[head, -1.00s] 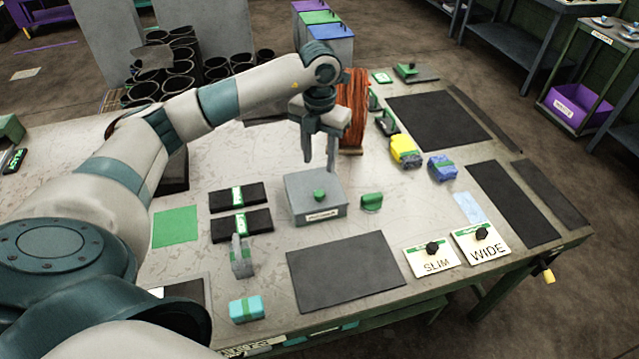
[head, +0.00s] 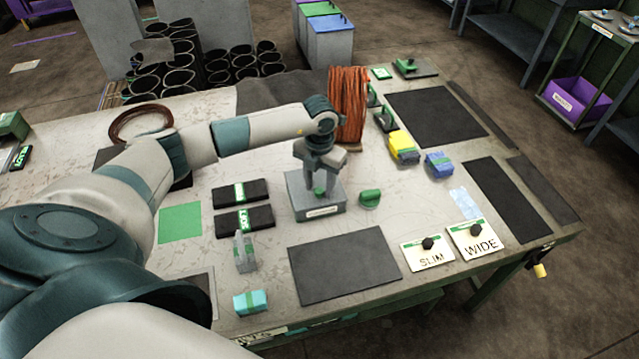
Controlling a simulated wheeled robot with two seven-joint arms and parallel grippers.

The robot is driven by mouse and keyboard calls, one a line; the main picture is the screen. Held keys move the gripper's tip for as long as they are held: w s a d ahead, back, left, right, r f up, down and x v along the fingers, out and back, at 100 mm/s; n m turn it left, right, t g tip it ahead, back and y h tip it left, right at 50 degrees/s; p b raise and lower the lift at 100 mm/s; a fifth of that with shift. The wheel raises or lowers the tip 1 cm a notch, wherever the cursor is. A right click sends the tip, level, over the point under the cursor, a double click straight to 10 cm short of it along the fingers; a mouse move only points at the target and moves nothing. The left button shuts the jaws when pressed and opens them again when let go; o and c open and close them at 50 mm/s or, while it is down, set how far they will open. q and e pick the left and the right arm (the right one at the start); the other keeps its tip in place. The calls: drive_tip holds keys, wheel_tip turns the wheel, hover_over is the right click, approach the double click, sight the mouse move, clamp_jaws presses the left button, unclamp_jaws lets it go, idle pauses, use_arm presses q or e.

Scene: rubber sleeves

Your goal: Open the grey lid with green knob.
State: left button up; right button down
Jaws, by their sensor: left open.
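The grey box with the grey lid (head: 299,204) stands near the middle of the table, its lid flat on top. The green knob (head: 319,192) sits on the lid, with a pale label on the front below it. My left gripper (head: 318,188) reaches down over the lid, its fingers around or just behind the knob. It is open; I cannot tell if a finger touches the knob. My right gripper is not in view.
A green block (head: 370,198) lies just right of the box. Black cases (head: 243,220) lie to its left. A reel of orange-brown cable (head: 347,105) stands behind. A dark mat (head: 343,266) is in front. SLIM (head: 428,253) and WIDE (head: 473,240) plates lie at the right front.

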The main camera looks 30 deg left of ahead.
use_arm(q)
clamp_jaws()
